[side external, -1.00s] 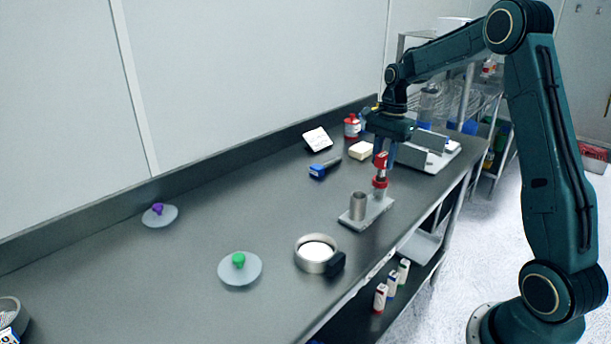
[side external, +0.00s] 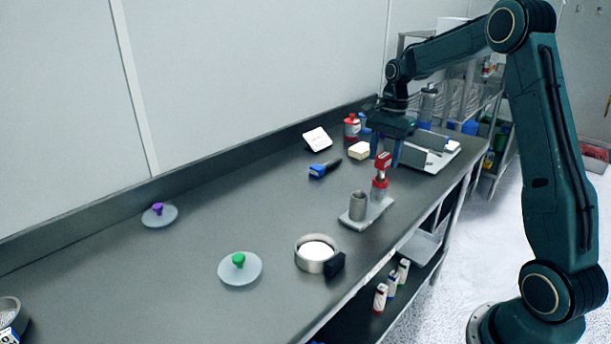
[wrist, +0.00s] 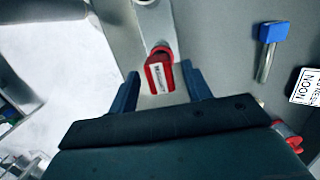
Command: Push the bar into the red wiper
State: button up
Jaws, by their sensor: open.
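A red block with a white label (side external: 383,162) sits on a short metal stem above a red ring (side external: 380,190), upright on a grey base plate (side external: 372,214). This looks like the red wiper, and the stem may be the bar; I cannot tell for sure. My gripper (side external: 385,152) is open and empty in the side view, its fingers just behind the red block. In the wrist view, the red block (wrist: 160,70) lies just ahead of my open gripper (wrist: 161,78), roughly centred between the fingertips. Whether any finger touches it is unclear.
A metal cup (side external: 358,205) stands on the same plate, to the left. A blue-headed tool (side external: 318,171), a white block (side external: 359,150) and a red-and-white bottle (side external: 351,128) are nearby.

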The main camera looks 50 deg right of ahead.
jog(key=r, duration=0.5)
jog(key=d+r, duration=0.1)
jog(key=r, duration=0.2)
jog(key=shift+r, duration=0.2)
jog(key=shift+d+r, duration=0.2)
jog(key=shift+r, duration=1.1)
